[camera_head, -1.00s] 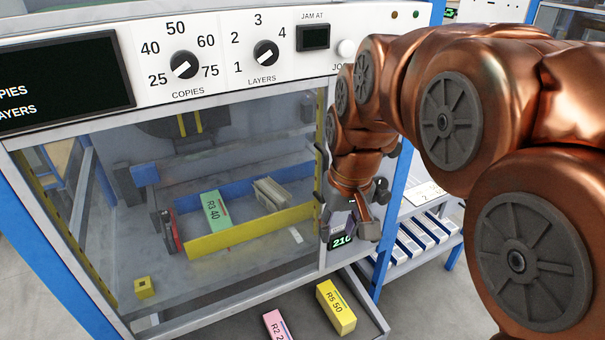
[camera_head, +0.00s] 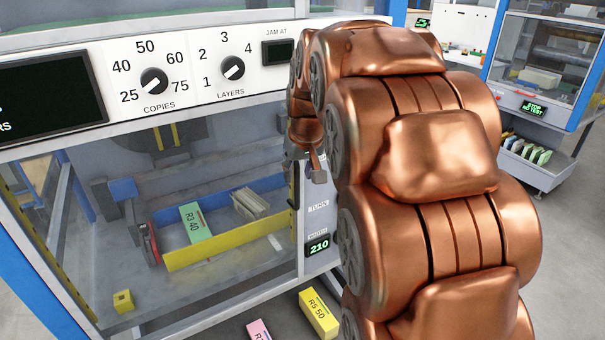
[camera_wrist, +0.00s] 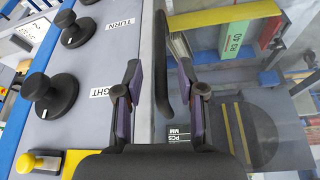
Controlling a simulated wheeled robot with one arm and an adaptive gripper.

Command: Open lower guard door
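The lower guard door (camera_head: 85,250) is a clear panel in a grey frame on the machine front in the head view, and it looks closed. A dark upright handle (camera_head: 293,190) is at its right edge. In the wrist view the black bar handle (camera_wrist: 161,62) runs along the door's edge, between my fingers. My gripper (camera_wrist: 158,82) is open, with one finger on each side of the handle; I cannot tell whether either finger touches it. In the head view my arm hides most of the gripper.
Behind the door are a green R3 40 bundle (camera_head: 195,222), a yellow bar (camera_head: 210,248) and a yellow block (camera_head: 123,301). Black knobs (camera_wrist: 48,95) are beside the handle. A yellow R5 50 block (camera_head: 318,314) lies below the machine front. Another machine (camera_head: 535,75) stands at the right.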

